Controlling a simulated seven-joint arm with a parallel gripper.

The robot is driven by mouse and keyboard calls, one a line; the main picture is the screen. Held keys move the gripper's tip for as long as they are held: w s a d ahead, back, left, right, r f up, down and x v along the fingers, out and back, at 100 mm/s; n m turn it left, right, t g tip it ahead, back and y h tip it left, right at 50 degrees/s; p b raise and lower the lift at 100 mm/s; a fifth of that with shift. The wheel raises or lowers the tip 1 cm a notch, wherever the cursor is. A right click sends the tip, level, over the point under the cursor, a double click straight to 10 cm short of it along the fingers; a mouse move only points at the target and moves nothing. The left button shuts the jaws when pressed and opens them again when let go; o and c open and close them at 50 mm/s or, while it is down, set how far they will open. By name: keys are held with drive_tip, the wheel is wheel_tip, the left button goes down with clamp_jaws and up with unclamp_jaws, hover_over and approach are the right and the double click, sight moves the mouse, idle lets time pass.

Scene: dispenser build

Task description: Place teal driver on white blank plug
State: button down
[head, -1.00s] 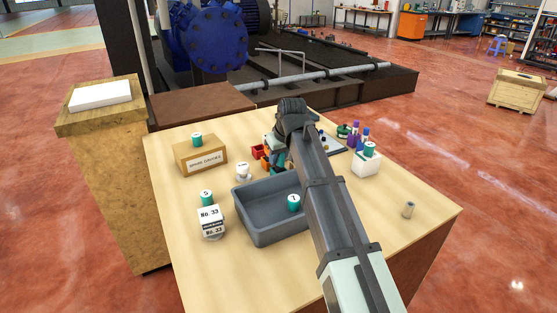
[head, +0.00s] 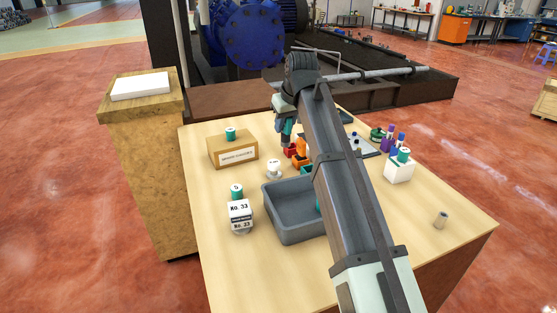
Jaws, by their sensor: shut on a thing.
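My gripper (head: 286,134) is at the back of the table, above and just behind the small red and orange bins. It is shut on a dark teal piece, which appears to be the teal driver (head: 287,128); its outline is small and hard to separate from the fingers. A small white round piece (head: 274,168), perhaps the white blank plug, stands on the table between the cardboard box and the grey tray, with dark marks on top. My gripper is apart from it, behind and slightly to the right.
The grey tray (head: 297,234) is partly hidden by my arm. Red and orange bins (head: 302,155) stand close by. The table's front right is mostly clear.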

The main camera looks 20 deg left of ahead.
drive_tip(key=a+r, duration=0.2)
drive_tip(key=a, duration=0.2)
drive_tip(key=m, duration=0.1)
hover_over(273, 161)
drive_tip(key=shift+f, duration=4.45)
drive_tip(key=shift+f, duration=0.15)
drive_tip(key=c, duration=0.9)
unclamp_jaws()
drive_tip(key=v, duration=1.2)
drive_tip(key=shift+s+a, duration=0.1)
drive_tip(key=shift+a, duration=0.05)
